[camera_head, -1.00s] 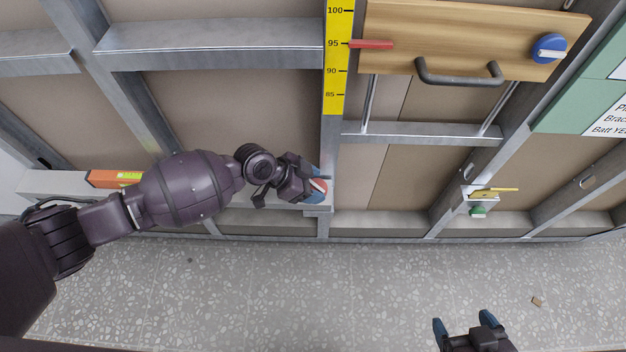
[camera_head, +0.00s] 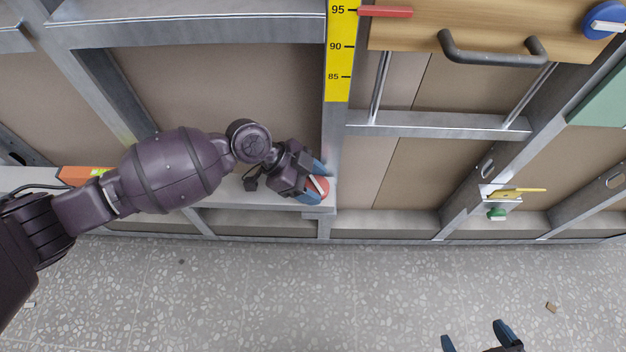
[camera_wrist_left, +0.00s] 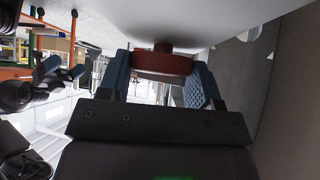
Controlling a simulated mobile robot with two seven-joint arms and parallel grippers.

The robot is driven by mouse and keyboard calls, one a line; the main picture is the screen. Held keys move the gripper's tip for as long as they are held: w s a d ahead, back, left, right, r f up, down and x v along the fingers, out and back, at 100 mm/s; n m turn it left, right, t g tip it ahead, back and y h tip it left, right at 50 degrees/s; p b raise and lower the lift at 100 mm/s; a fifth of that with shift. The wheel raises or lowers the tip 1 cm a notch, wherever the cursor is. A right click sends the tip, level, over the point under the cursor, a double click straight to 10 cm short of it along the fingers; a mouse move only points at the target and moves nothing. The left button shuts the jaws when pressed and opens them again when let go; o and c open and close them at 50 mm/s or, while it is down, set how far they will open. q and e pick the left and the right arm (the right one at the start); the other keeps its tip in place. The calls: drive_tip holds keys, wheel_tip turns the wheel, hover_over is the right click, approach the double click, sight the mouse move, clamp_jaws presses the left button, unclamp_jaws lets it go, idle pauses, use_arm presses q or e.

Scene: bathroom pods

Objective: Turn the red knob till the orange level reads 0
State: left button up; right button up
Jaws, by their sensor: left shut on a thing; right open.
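The red knob (camera_head: 319,187), with a pale bar across its face, sits at the right end of the grey ledge by the wall. My left gripper (camera_head: 316,182) is shut on it. In the left wrist view the knob (camera_wrist_left: 163,64) lies between the two blue fingertips. The orange level (camera_head: 75,175) lies on the ledge to the left, partly behind my left arm; a yellow-green vial shows on it, and its reading is too small to make out. My right gripper (camera_head: 476,343) is open and empty at the bottom edge, over the floor.
A yellow scale (camera_head: 340,60) stands on the upright post, with a red pointer (camera_head: 385,12) near 95. A wooden board (camera_head: 470,18) carries a dark handle and a blue knob (camera_head: 606,20). A yellow lever (camera_head: 517,193) and green knob (camera_head: 497,214) are at right. The floor is mostly clear.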

use_arm(q)
drive_tip(key=shift+s+a+f, duration=0.15)
drive_tip(key=shift+f, duration=0.25)
drive_tip(key=o, duration=0.9)
drive_tip(key=shift+c, duration=0.2)
drive_tip(key=shift+o, duration=0.3)
drive_tip(key=shift+r, duration=0.25)
drive_tip(key=shift+w+r, duration=0.15)
drive_tip(key=shift+w, duration=0.05)
